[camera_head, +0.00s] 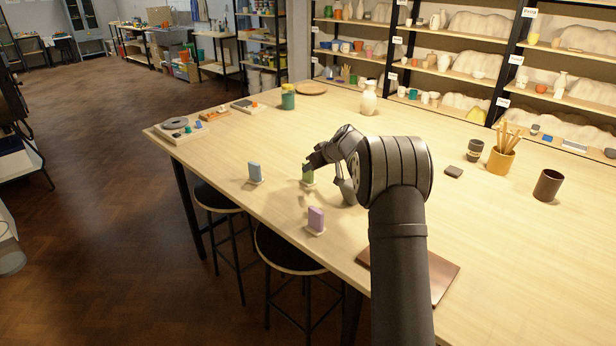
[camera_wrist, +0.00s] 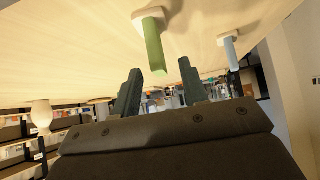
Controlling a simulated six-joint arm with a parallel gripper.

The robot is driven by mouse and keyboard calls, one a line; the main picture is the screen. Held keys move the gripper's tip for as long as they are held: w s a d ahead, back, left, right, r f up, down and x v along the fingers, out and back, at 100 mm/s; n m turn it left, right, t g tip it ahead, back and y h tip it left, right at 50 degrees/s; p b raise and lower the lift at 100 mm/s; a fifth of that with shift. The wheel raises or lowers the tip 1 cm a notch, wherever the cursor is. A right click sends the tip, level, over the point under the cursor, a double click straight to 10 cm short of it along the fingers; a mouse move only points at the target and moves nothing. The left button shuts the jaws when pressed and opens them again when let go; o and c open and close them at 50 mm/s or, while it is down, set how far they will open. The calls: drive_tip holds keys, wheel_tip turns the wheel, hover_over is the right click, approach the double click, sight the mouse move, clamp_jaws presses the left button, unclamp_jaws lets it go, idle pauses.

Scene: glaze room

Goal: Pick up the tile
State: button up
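Three small upright tiles stand in pale holders on the wooden table: a green tile (camera_head: 307,175), a blue tile (camera_head: 254,171) and a lilac tile (camera_head: 316,217). My gripper (camera_head: 311,163) is at the green tile and partly covers it in the head view. In the wrist view, where the table appears at the top, my gripper (camera_wrist: 160,68) is open, with its two dark fingers apart. The green tile (camera_wrist: 154,45) shows between the fingertips, with a gap on each side. The blue tile (camera_wrist: 230,50) is off to the right there. The lilac tile is not visible in the wrist view.
A brown board (camera_head: 445,278) lies partly behind my arm. A dark small block (camera_head: 453,171), a pot of wooden tools (camera_head: 500,161) and a dark cup (camera_head: 547,186) stand to the right. A vase (camera_head: 368,98) stands behind. The table around the tiles is clear.

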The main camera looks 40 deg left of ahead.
sight(308, 174)
drive_tip(key=shift+x, duration=2.7)
drive_tip(key=shift+w+d, duration=0.1)
drive_tip(key=shift+w, duration=0.05)
clamp_jaws()
